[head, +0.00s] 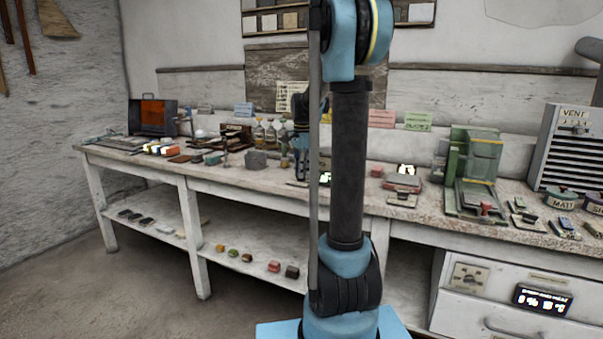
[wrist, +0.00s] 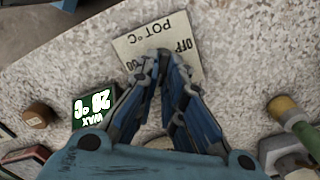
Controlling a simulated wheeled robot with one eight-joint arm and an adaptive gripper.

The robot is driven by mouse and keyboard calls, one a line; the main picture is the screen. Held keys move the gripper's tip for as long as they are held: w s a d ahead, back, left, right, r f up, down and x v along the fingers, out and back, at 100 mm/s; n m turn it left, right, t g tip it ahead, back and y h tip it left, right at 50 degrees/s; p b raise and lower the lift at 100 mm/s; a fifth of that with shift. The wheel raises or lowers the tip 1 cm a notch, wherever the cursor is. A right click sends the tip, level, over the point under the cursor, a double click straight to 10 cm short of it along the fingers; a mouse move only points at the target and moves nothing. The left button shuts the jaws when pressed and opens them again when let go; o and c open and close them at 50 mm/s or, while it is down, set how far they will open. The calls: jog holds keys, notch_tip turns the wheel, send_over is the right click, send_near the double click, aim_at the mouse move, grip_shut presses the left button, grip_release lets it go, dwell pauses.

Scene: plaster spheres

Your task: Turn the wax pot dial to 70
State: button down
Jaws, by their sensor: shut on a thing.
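The pot dial's pale plate (wrist: 185,25) lies on the speckled worktop in the wrist view, upside down, with "POT °C", "OFF" and part of another number showing. My gripper (wrist: 163,56) is over the plate with its fingertips close together, shut on the dial knob. The fingers hide the knob and its pointer, so its setting cannot be read. A green-lit wax display (wrist: 92,105) beside the plate reads "WAX" and about 28 °C. In the head view my gripper (head: 301,172) reaches down to the bench, partly hidden by my arm; the dial cannot be made out there.
The long worktop (head: 130,151) is crowded. A small brown-topped jar (wrist: 38,115) stands left of the display, and a green-and-tan handled object (wrist: 293,115) lies to the right in the wrist view. A green press (head: 472,165) stands further right along the bench.

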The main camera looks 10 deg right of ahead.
jog(key=shift+w+a, duration=0.1)
jog(key=shift+w, duration=0.05)
jog(key=c, duration=1.7)
grip_release()
jog(key=shift+r, duration=0.2)
notch_tip(320, 180, up, 12)
jog(key=shift+f, duration=0.25)
